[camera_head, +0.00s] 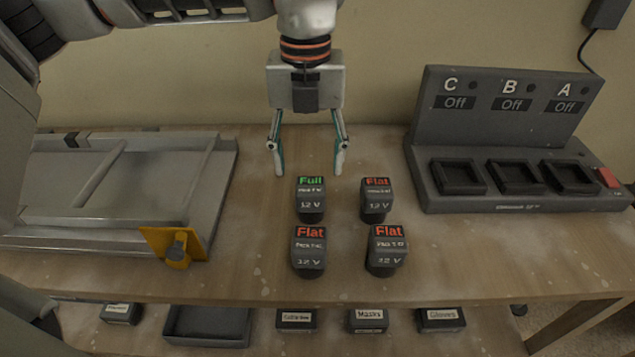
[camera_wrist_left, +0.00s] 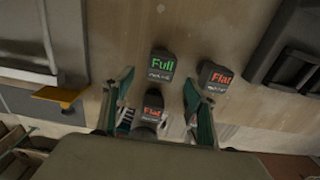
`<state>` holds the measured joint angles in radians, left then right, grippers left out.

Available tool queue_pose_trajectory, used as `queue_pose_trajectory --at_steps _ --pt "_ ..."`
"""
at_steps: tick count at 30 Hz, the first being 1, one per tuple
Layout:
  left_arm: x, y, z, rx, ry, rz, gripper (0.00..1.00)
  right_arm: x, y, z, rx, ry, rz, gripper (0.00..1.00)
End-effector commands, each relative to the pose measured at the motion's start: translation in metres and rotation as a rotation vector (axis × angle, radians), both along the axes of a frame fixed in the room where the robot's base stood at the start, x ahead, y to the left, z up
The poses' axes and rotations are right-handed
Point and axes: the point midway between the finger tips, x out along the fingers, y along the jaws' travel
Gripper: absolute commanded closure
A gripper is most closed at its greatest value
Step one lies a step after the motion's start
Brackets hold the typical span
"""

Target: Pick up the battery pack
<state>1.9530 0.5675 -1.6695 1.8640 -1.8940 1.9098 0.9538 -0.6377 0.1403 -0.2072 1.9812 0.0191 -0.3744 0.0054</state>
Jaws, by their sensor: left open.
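Several dark grey 12 V battery packs stand in two rows on the wooden table. The back left pack (camera_head: 311,200) has a green "Full" label; it also shows in the left wrist view (camera_wrist_left: 161,66). The back right pack (camera_head: 376,200), front left pack (camera_head: 308,251) and front right pack (camera_head: 386,250) have red "Flat" labels. My left gripper (camera_head: 308,172) is open and empty, fingers pointing down, near the back row and above the table. In the left wrist view, a "Flat" pack (camera_wrist_left: 152,108) shows between the fingers, partly hidden. My right gripper is not seen.
A dark charger (camera_head: 515,186) with slots C, B and A, all reading "Off", stands at the right. A grey metal tool (camera_head: 120,235) with a yellow bracket (camera_head: 175,247) lies at the left. Labelled bins (camera_head: 368,319) sit on a lower shelf. Table between packs and charger is clear.

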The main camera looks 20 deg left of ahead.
Motion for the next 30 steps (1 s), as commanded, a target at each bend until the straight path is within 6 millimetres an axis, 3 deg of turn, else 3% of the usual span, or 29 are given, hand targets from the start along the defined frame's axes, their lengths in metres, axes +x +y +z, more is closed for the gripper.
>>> queue_pose_trajectory --at_steps 6,11,19,27,30 --pt "0.000 0.000 -0.023 0.001 0.003 -0.002 0.43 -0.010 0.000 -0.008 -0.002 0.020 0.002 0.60" --pt "0.001 -0.001 -0.034 0.001 0.004 -0.001 0.43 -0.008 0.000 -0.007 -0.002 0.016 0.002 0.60" --pt "0.004 -0.002 -0.072 0.000 0.006 -0.002 0.43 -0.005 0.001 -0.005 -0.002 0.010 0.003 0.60" --pt "0.005 -0.002 -0.076 -0.001 0.002 -0.002 0.43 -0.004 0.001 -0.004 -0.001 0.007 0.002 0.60" --pt "0.005 -0.002 -0.076 -0.001 0.003 -0.002 0.69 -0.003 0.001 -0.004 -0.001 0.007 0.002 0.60"
